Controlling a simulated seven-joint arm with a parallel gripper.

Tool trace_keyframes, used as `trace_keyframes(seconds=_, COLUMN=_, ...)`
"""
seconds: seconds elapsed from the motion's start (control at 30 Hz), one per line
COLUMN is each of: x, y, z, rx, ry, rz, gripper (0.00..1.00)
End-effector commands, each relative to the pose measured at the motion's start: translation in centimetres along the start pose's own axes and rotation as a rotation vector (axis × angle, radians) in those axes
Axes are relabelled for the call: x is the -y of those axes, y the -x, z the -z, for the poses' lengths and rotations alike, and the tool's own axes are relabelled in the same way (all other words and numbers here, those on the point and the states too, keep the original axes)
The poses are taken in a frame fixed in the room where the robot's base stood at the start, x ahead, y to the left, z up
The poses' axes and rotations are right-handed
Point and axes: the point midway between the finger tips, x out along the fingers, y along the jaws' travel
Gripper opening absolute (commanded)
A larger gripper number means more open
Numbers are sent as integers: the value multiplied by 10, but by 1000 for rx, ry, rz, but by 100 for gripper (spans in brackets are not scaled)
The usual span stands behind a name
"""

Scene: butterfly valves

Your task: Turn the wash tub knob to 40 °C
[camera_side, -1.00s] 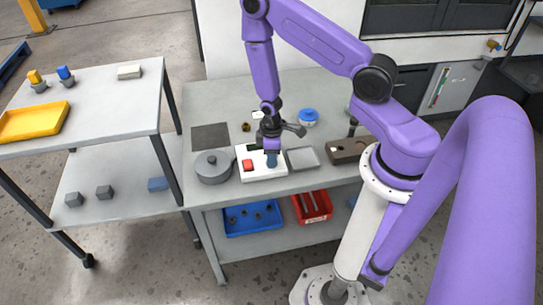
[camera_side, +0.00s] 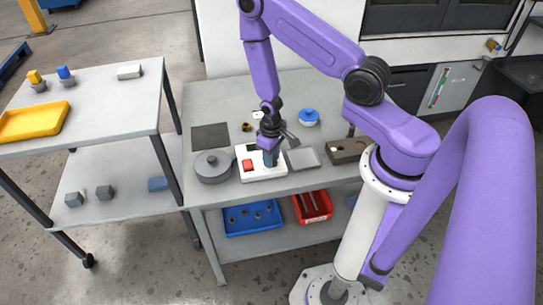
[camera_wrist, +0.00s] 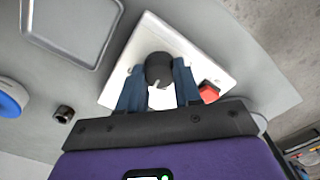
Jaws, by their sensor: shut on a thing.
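The wash tub unit is a white panel (camera_side: 254,176) with a red rocker or button (camera_side: 248,165) on its left part. It also fills the middle of the wrist view (camera_wrist: 205,65), where the red part (camera_wrist: 209,92) sits right of my fingers. A round dark knob (camera_wrist: 158,67) stands on the panel, with a white mark on its near side. My gripper (camera_side: 270,158) points down over the panel. Its two blue fingers are on either side of the knob and shut on it. The temperature scale cannot be read, and the fingers hide part of the panel.
A lidded grey pot (camera_side: 213,167) stands close left of the panel, and a shallow grey tray (camera_side: 303,158) close right. Behind are a blue-lidded container (camera_side: 309,117) and a small dark ring-shaped part (camera_side: 246,127). A dark mat (camera_side: 210,137) lies at the back left.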

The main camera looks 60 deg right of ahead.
Motion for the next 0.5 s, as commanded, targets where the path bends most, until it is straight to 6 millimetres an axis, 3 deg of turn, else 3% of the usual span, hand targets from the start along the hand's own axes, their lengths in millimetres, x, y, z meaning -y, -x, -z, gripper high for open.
trace_keyframes(seconds=0.5, x=0, y=1, z=1, rx=-2, ry=-115, rz=0, gripper=3)
